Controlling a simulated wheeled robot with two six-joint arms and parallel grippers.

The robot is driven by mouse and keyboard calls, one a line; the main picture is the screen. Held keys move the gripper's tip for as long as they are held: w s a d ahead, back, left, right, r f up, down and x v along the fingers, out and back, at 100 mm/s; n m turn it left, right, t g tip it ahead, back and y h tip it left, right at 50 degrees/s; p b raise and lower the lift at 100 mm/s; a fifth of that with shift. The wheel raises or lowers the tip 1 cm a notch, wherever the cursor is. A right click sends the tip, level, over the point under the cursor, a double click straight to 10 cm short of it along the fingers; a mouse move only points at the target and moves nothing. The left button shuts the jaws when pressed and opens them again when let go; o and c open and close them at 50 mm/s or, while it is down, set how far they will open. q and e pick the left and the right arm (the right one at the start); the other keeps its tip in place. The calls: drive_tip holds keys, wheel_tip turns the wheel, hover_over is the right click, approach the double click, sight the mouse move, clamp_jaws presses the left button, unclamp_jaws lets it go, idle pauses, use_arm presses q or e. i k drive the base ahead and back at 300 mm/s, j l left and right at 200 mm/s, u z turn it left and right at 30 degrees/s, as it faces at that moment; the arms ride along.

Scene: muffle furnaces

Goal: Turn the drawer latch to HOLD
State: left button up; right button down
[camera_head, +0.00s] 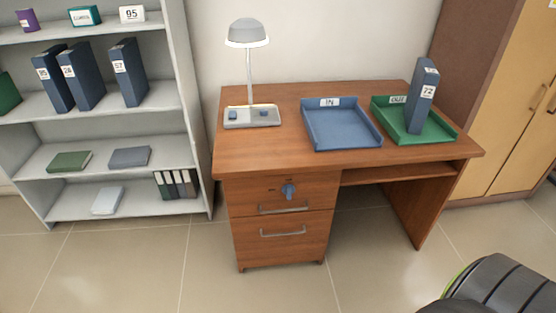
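The drawer latch is a small blue knob (289,190) on the front of the top drawer (252,196) of a brown wooden desk. Small dark marks sit around the knob, above it and to its left, but they are too small to read. I cannot tell which mark the knob points at. The top drawer looks shut, with a metal handle (284,208) below the knob. Neither of my grippers is in view.
On the desk (283,98) stand a lamp (248,36), a blue IN tray (345,141) and a green OUT tray (438,137) holding a blue binder (424,92). A shelf (105,102) stands left, a cabinet (505,90) right. The floor before the drawers is clear.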

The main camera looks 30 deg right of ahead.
sight(287, 189)
drive_tip(key=z, duration=1.1)
